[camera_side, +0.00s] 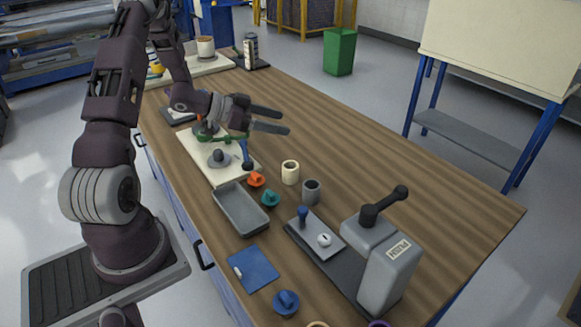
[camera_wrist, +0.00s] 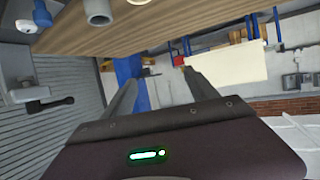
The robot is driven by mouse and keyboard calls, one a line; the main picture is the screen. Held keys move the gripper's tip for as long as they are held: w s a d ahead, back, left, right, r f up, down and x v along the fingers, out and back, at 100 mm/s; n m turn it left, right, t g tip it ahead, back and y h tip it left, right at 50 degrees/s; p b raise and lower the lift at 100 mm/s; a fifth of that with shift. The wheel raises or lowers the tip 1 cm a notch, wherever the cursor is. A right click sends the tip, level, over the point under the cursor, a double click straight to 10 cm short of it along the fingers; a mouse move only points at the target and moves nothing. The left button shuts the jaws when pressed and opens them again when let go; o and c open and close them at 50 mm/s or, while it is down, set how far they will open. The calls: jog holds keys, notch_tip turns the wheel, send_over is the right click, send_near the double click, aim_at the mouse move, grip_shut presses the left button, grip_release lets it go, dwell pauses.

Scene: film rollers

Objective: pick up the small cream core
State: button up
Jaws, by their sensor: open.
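The small cream core (camera_side: 290,172) is a short hollow cylinder standing upright on the wooden table, just behind a grey core (camera_side: 311,191). In the wrist view a cream rim, likely the cream core (camera_wrist: 139,2), is cut off by the top edge. My gripper (camera_side: 284,121) is open and empty, raised above the table to the upper left of the cream core in the side view. Its two fingers point right and lie apart from the core. In the wrist view my gripper (camera_wrist: 160,77) has nothing between its fingers.
An orange knob (camera_side: 256,180) and a teal knob (camera_side: 270,198) sit left of the cores, beside a grey tray (camera_side: 240,209). A grey press with a handle (camera_side: 384,205) stands at front right. The table's right side is clear.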

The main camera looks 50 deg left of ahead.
send_near(297, 166)
jog(key=w+f, duration=0.1)
jog(key=w, duration=0.1)
jog(key=w+f, duration=0.1)
jog(key=w, duration=0.1)
jog(key=shift+w+f, duration=0.1)
jog(key=shift+f, duration=0.25)
jog(key=x, duration=0.7)
jog(key=shift+d+r, duration=0.15)
jog(key=shift+d, duration=0.1)
jog(key=c, duration=1.4)
